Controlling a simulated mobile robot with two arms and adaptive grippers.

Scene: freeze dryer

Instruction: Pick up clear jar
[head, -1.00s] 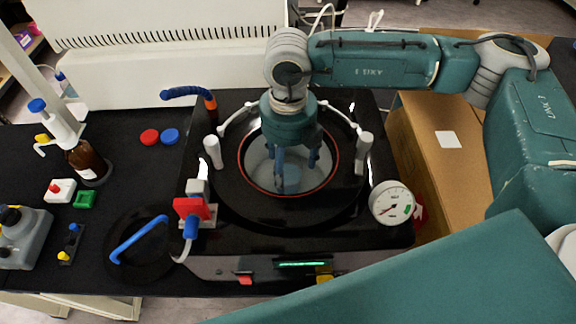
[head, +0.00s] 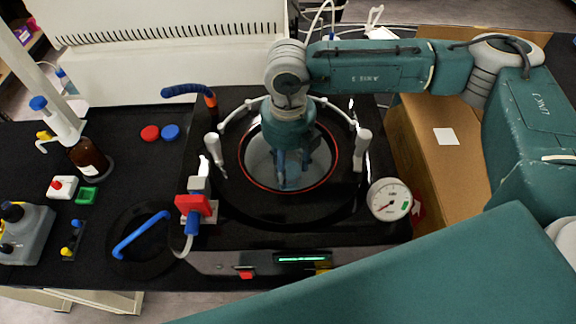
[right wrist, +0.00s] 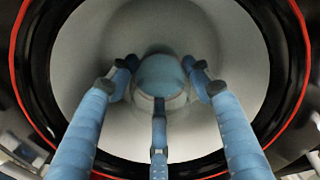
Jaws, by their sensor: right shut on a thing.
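The clear jar (right wrist: 160,78) stands in the round chamber (right wrist: 90,60), with a bluish top facing my right wrist camera. In the head view it is mostly hidden behind the fingers of my right gripper (head: 291,172). My right gripper points down into the open chamber of the freeze dryer (head: 250,222). Its three blue fingers (right wrist: 160,88) are around the jar, closed on it. Whether the jar is off the chamber floor cannot be told. My left gripper is not in view.
A red-edged rim (head: 243,165) surrounds the chamber, with pale clamp handles (head: 361,150) beside it. A dial gauge (head: 390,200) is at front right. A blue-handled black lid (head: 140,235) lies at left. A brown bottle (head: 90,157) stands farther left.

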